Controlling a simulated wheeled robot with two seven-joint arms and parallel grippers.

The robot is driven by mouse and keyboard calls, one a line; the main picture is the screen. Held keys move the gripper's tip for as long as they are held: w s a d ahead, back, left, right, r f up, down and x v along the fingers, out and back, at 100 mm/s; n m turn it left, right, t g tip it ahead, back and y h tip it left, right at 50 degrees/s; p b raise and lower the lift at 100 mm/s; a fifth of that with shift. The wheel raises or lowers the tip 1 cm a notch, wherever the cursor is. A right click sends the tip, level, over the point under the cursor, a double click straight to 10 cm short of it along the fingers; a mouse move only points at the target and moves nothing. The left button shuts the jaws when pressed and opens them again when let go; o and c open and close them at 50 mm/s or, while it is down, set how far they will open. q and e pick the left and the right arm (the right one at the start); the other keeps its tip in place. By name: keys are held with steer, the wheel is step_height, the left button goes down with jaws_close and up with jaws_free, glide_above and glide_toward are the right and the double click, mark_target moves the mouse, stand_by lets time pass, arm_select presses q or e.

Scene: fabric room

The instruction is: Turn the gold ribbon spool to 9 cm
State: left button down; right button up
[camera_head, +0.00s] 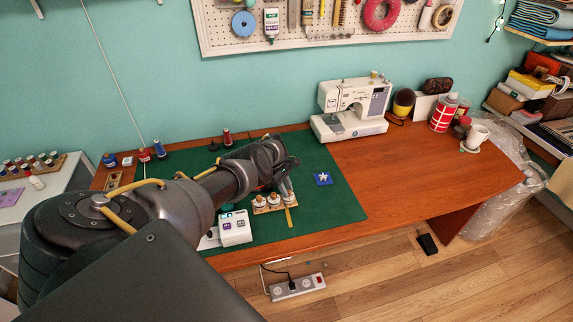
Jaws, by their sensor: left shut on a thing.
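A short gold ribbon strip (289,217) lies out toward the front from the rightmost spool, the gold ribbon spool (288,199). My left arm reaches in from the left. My left gripper (286,190) points down at this spool and is shut on it; the arm partly hides the fingers and the stand. The ribbon's length cannot be read. My right gripper is out of view.
A white device with buttons (235,228) stands just left of the stand. A white sewing machine (352,108) stands at the back. The right half of the desk (430,165) is mostly clear.

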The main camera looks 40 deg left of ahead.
arm_select(q)
steer(key=shift+s+d+f, duration=0.15)
steer(key=shift+s+f, duration=0.05)
steer(key=c, duration=1.2)
jaws_free()
steer(key=shift+r, duration=0.1)
steer(key=shift+c, duration=0.2)
steer(key=shift+w, duration=0.1)
steer(key=shift+r, duration=0.15)
steer(key=p+v, duration=0.4)
steer(key=v, duration=0.6)
steer(key=shift+a+r, duration=0.25)
steer(key=shift+a, duration=0.05)
